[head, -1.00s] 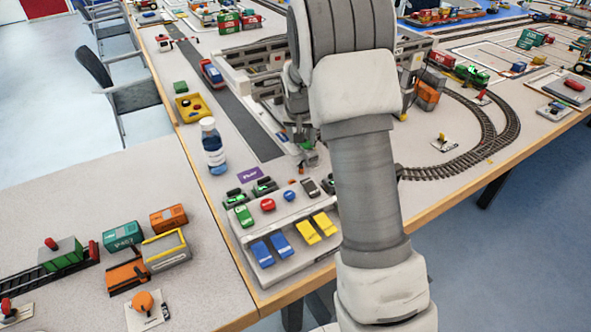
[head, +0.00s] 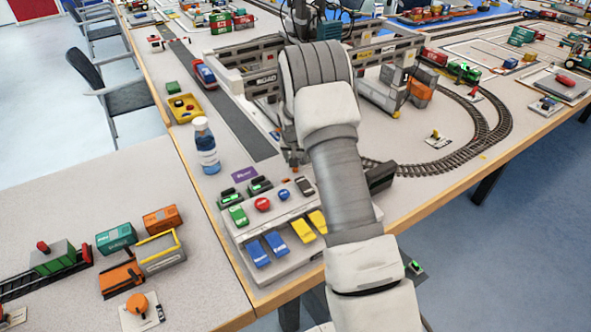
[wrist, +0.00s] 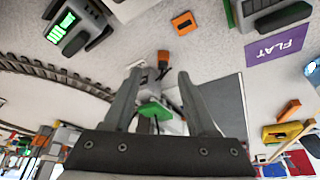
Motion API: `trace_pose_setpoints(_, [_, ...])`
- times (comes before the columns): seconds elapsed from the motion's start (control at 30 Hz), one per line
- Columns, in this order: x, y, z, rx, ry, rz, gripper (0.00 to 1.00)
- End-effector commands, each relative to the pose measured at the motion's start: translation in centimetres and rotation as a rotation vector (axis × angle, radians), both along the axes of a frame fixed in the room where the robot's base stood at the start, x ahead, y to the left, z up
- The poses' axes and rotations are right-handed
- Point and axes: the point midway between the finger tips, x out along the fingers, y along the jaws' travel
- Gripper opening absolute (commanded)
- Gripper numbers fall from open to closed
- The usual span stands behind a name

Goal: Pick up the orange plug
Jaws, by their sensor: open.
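In the wrist view, a small orange piece (wrist: 163,56), perhaps the plug, shows on a grey part just beyond and between my fingertips, apparently untouched. A flat orange block with a dark mark (wrist: 185,22) lies farther up on the pale tabletop; I cannot tell for sure which of the two is the plug. My gripper (wrist: 160,73) is open, its two dark fingers spread with nothing clamped. A green piece (wrist: 155,109) shows between the fingers, lower in the picture. In the head view my arm hides most of the gripper and this area.
A white panel (head: 303,262) with blue and yellow switches stands at the front. A bottle (head: 206,146) stands to the left. Grey gantry frames (head: 232,72) rise behind my arm, with curved track (head: 493,137) to the right. An orange knob (head: 137,303) sits at the lower left.

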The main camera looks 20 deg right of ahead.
Motion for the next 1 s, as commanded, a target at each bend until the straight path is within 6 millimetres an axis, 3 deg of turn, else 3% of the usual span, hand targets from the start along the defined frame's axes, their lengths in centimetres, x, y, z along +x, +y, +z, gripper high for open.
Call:
trace_pose_setpoints(0.23, [1.1,-0.1,-3.4,0.000,0.003,0.001,0.57])
trace_pose_setpoints(0.57, [1.3,-0.2,-3.9,0.000,0.001,0.001,0.57])
trace_pose_setpoints(0.9, [1.3,-0.2,-3.9,0.000,0.001,0.001,0.00])
trace_pose_setpoints(1.0, [1.3,-0.2,-3.9,0.000,0.001,0.001,0.00])
